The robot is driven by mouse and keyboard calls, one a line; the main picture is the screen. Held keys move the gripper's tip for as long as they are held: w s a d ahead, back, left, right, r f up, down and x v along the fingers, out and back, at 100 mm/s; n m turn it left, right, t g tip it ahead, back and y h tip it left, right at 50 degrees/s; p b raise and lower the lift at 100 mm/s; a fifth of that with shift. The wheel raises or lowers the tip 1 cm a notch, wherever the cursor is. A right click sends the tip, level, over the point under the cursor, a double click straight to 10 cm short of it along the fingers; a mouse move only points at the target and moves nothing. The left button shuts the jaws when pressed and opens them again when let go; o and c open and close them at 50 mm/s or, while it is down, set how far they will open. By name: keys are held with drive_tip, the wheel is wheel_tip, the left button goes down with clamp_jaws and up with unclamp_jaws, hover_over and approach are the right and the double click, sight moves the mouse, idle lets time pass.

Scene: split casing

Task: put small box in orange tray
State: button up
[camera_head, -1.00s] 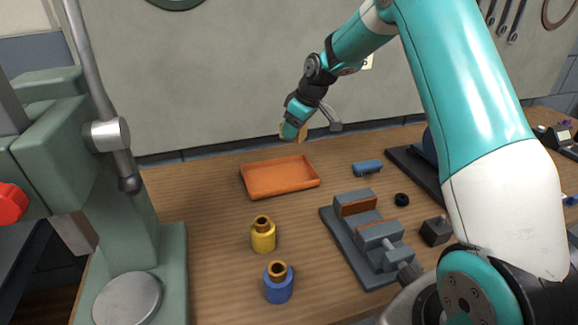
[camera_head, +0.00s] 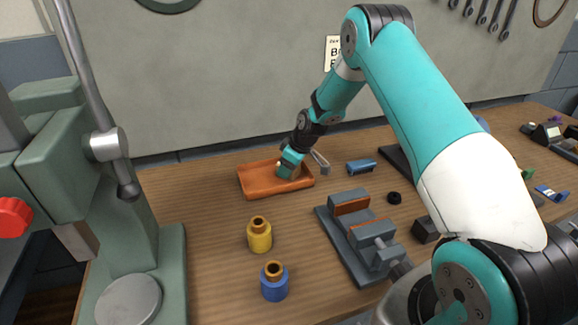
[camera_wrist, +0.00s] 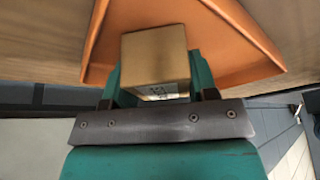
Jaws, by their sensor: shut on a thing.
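The small box (camera_wrist: 155,57) is a tan cardboard cube with a printed label, seen in the wrist view between the jaws of my gripper (camera_wrist: 153,88). My gripper is shut on it. In the head view my gripper (camera_head: 287,172) is down at the orange tray (camera_head: 256,186), over its right part, and the box is mostly hidden there. The orange tray is a shallow rectangular tray on the wooden bench; its rim and floor also show behind the box in the wrist view (camera_wrist: 225,45). I cannot tell whether the box touches the tray floor.
A yellow cylinder (camera_head: 259,236) and a blue cylinder (camera_head: 274,284) stand in front of the tray. A grey vise (camera_head: 355,235), a blue part (camera_head: 361,166) and a black ring (camera_head: 394,198) lie to the right. A green press (camera_head: 130,215) stands at left.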

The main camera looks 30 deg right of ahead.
drive_tip(key=shift+f, duration=0.1)
drive_tip(key=o, duration=1.1)
drive_tip(key=shift+c, duration=0.2)
drive_tip(key=b+v, duration=0.2)
drive_tip(key=v, duration=1)
drive_tip(key=s+a+r, duration=0.5)
drive_tip(key=a+r, duration=0.1)
drive_tip(key=a, duration=0.3)
drive_tip(key=s+a+r+g+y, duration=0.2)
drive_tip(key=s+a+r, duration=0.3)
drive_tip(key=s+a, duration=0.5)
drive_tip(key=s+a+r, duration=0.1)
drive_tip(key=s+a, duration=0.1)
drive_tip(key=s, duration=0.7)
drive_tip(key=s+a+r+g, duration=0.1)
drive_tip(key=s+a, duration=0.2)
drive_tip(key=s, duration=0.7)
drive_tip(key=shift+s+g, duration=0.3)
